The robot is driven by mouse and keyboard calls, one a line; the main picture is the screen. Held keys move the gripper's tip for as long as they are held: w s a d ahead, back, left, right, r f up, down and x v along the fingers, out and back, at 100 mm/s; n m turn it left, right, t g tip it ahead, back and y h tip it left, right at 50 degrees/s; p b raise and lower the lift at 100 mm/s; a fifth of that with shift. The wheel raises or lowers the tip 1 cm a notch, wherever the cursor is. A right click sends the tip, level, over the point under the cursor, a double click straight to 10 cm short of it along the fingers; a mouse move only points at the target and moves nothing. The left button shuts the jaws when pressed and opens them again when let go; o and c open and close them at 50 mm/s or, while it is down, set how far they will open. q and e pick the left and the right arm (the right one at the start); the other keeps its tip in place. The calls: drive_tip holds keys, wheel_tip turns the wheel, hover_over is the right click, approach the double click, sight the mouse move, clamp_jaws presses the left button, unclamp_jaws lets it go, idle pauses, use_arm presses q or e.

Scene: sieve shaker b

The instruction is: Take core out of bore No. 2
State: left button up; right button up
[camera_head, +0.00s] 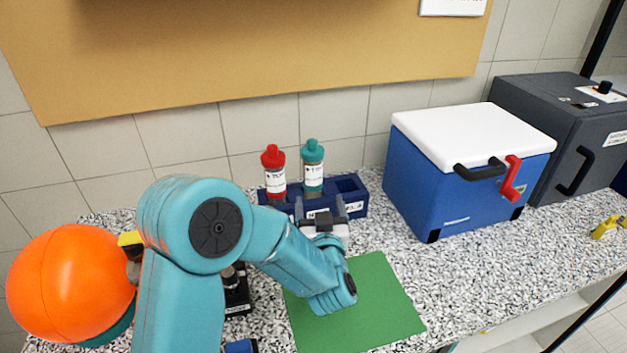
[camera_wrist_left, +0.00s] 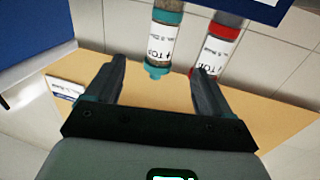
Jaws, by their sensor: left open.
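Two clear tubes of core stand upright in a navy rack (camera_head: 350,193) on the counter. The red-capped core (camera_head: 274,172) is on the left, and the teal-capped core (camera_head: 313,167) is to its right. My left gripper (camera_head: 319,207) is at the front of the rack, open and empty. In the left wrist view, which is upside down, the teal-capped core (camera_wrist_left: 163,44) shows beyond and between the open fingers. The red-capped core (camera_wrist_left: 219,48) shows beyond the right-hand finger. The rack's bore numbers are partly hidden by the gripper and unreadable. My right gripper is out of view.
A blue cooler (camera_head: 430,190) with a white lid stands right of the rack, with a dark grey machine (camera_head: 560,125) behind it. A green mat (camera_head: 385,305) lies in front. An orange ball (camera_head: 70,285) is at left. A tan board (camera_head: 240,60) hangs on the wall.

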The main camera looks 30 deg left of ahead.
sight(313, 176)
use_arm(q)
drive_tip(key=p+x, duration=0.1)
drive_tip(key=x, duration=0.6)
drive_tip(key=shift+w+a+p, duration=0.1)
drive_tip(key=shift+a+p, duration=0.15)
drive_tip(key=shift+p, duration=0.15)
drive_tip(key=shift+w+a, duration=0.15)
drive_tip(key=shift+w, duration=0.1)
drive_tip(key=shift+w+a, duration=0.15)
drive_tip(key=p+x, duration=0.2)
drive_tip(key=x, duration=0.3)
drive_tip(key=shift+a+f, duration=0.15)
drive_tip(key=shift+a, duration=0.05)
drive_tip(key=c, duration=1.4)
drive_tip(key=shift+c, duration=0.4)
drive_tip(key=shift+r, duration=0.25)
